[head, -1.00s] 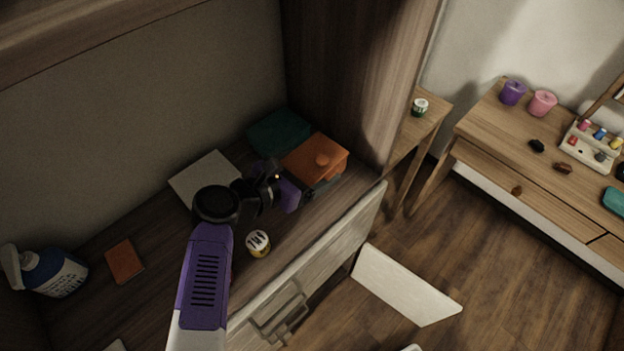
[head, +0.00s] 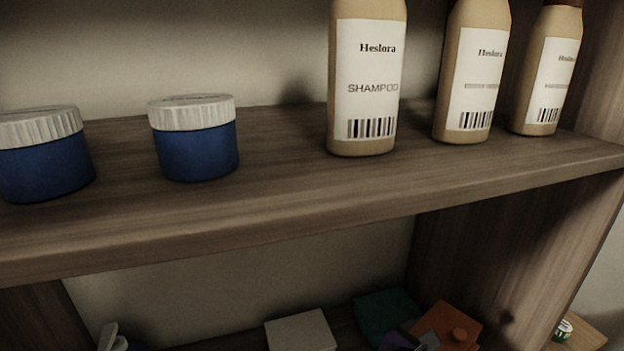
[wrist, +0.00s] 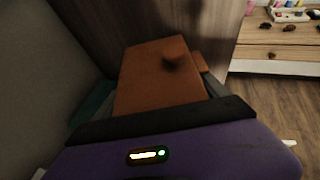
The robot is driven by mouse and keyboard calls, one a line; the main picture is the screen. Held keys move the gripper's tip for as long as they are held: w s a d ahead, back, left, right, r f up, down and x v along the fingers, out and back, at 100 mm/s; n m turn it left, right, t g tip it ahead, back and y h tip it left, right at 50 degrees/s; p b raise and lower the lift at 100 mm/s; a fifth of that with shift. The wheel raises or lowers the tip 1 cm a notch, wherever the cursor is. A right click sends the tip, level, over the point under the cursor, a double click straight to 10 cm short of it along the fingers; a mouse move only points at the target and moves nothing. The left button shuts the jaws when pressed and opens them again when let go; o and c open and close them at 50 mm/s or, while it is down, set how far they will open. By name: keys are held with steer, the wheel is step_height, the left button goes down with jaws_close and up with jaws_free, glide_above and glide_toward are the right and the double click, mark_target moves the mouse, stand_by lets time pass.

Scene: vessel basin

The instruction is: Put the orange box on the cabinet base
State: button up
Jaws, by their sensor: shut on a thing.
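The orange box (head: 447,327), with a round knob on top, shows at the bottom right of the head view. It also fills the middle of the wrist view (wrist: 150,85). My purple gripper (head: 428,339) is at its left side in the head view, and in the wrist view grey finger parts lie along the box's two sides. My gripper is shut on the box. The cabinet base (head: 345,322) is the dark wooden floor below the shelf, mostly cut off. Whether the box touches the base cannot be told.
A teal item (head: 383,312) and a pale flat item (head: 300,331) lie left of the box. The shelf above (head: 285,190) holds blue jars (head: 195,150) and shampoo bottles (head: 365,90). A cabinet side wall stands at the right. A table (wrist: 275,55) stands beyond it.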

steer(key=shift+s+d+f+n+t+y, duration=0.1)
steer(key=shift+d+f+n+t+y, duration=0.05)
steer(key=shift+f+n+t+y, duration=0.6)
steer(key=s+a+f+n+t+y, duration=0.1)
steer(key=s+a+f+n+y, duration=0.1)
steer(key=f+n+y, duration=0.1)
steer(key=s+a+f+n+t+y+b, duration=0.1)
steer(key=shift+s+a+f+n+t+y, duration=0.15)
steer(key=shift+s+f+n+t+y, duration=0.1)
steer(key=shift+f+n+t, duration=0.1)
steer(key=shift+s+a+f, duration=0.25)
steer(key=shift+a+f, duration=0.05)
